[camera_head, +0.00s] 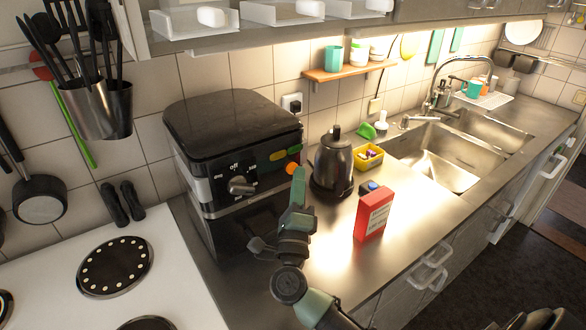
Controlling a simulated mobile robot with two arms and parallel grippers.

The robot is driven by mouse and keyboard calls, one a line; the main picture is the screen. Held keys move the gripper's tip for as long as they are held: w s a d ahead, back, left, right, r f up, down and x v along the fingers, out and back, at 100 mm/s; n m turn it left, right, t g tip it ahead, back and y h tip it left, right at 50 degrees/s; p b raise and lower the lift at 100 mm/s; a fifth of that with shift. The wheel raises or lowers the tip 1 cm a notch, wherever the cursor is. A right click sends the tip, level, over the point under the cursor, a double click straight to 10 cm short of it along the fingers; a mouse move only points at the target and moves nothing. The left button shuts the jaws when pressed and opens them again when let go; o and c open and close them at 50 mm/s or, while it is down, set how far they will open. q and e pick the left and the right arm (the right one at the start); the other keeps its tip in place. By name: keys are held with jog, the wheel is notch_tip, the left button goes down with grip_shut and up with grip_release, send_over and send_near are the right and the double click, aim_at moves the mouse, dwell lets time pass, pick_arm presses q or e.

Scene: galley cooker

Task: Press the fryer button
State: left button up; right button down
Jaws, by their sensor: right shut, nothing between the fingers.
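The fryer (232,125) is a boxy appliance with a black lid and a metal body, standing against the tiled wall. Its front has a dial (240,186) marked "off", a green and a yellow oval, and a round orange button (292,168) at the right end. My right gripper (299,176) is shut and empty, pointing up at the fryer's right front corner. Its tip is right beside the orange button in the picture; I cannot tell whether they touch. My left gripper is not in view.
A dark kettle (333,164) stands close to the right of my right gripper. A red box (373,214) and a yellow tub (368,157) are on the counter. The stove (140,299) is at left, the sink (432,160) at right. Bare counter lies in front of the kettle.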

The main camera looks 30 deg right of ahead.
jog(key=shift+s, duration=0.6)
jog(key=s, duration=0.1)
jog(key=s+p, duration=0.1)
jog(key=s, duration=0.3)
jog(key=shift+d, duration=0.25)
dwell(0.7)
